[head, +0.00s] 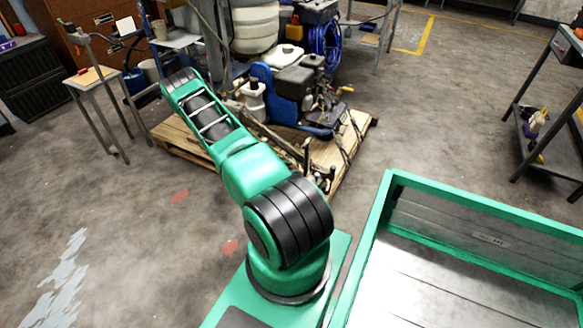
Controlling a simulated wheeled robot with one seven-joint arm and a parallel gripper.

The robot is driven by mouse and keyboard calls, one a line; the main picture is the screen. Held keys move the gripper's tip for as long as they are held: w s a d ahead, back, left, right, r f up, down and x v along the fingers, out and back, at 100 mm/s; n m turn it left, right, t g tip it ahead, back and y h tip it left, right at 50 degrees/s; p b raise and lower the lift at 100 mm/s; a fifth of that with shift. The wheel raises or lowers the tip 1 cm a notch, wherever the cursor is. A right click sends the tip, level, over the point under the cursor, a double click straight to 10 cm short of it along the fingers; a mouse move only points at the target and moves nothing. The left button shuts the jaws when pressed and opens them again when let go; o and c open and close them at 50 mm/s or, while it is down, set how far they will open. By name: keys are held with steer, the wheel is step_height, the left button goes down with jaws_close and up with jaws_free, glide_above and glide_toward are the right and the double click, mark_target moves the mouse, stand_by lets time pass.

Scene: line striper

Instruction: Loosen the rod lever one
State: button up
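The line striper (322,112) stands on a wooden pallet (343,155) in the head view, with a blue frame part, a dark engine, a white tank and a coiled blue hose. Thin rods and small fittings (306,160) show at its near lower side. A small yellow handle (346,89) sticks out on its right. I cannot tell which part is rod lever one. My green and black arm reaches up and left in front of the machine and hides part of it and of the pallet. My gripper cannot be made out.
A green-rimmed tray (478,203) is at the lower right. A small stool-like table (92,78) stands left of the pallet, and a metal shelf table (550,120) at the right. A dark cabinet (35,75) is far left. The floor at lower left is clear.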

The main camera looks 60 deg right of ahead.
steer(key=shift+s+d+r, duration=0.1)
steer(key=shift+s, duration=0.2)
steer(key=v, duration=1.1)
steer(key=shift+d, duration=0.1)
